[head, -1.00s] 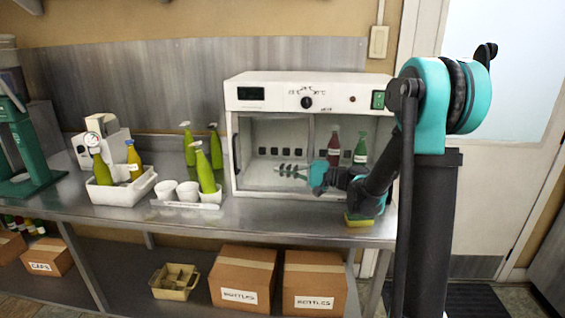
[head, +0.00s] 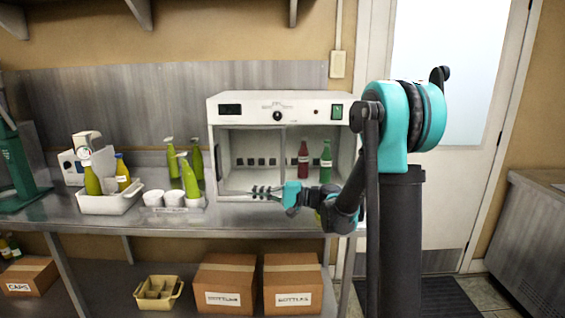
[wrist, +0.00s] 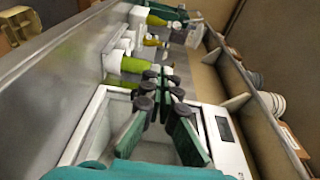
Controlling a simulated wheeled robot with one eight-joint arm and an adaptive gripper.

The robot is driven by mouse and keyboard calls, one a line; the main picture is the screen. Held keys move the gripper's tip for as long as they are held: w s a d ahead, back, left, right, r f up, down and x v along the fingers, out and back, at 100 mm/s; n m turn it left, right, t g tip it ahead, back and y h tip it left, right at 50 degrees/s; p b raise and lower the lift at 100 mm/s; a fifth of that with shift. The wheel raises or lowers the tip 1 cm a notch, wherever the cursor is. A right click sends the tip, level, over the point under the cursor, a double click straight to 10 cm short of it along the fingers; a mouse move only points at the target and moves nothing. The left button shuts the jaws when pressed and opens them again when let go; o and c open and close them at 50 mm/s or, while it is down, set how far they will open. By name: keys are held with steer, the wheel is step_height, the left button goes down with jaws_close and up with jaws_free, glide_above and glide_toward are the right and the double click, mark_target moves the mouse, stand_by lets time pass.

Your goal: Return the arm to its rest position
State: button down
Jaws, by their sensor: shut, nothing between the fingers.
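My gripper (head: 262,192) is shut and empty in the head view, just in front of the lower front of the white incubator (head: 233,101), pointing left. My arm folds down from the column at the right. A red bottle (head: 303,157) and a green bottle (head: 326,160) stand inside the incubator at the right.
A steel bench (head: 250,215) runs below. Left of the incubator are green spray bottles (head: 189,178), white cups (head: 173,198) and a white bin (head: 110,203) with bottles. Cardboard boxes (head: 225,272) and a divided tan crate (head: 160,291) sit on the lower shelf. A door is at the right.

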steer(key=s+d+f+n+h, duration=0.1)
steer(key=s+d+f+h, duration=0.7)
steer(key=s+d+f, duration=0.2)
steer(key=s+d+f+n+h, duration=0.1)
steer(key=s+d+f+h, duration=0.8)
steer(key=s+d, duration=0.5)
steer(key=d+f, duration=0.1)
steer(key=d, duration=0.3)
steer(key=shift+s+f+t+h, duration=0.25)
steer(key=shift+f+t+h, duration=0.05)
steer(key=shift+f+t, duration=0.1)
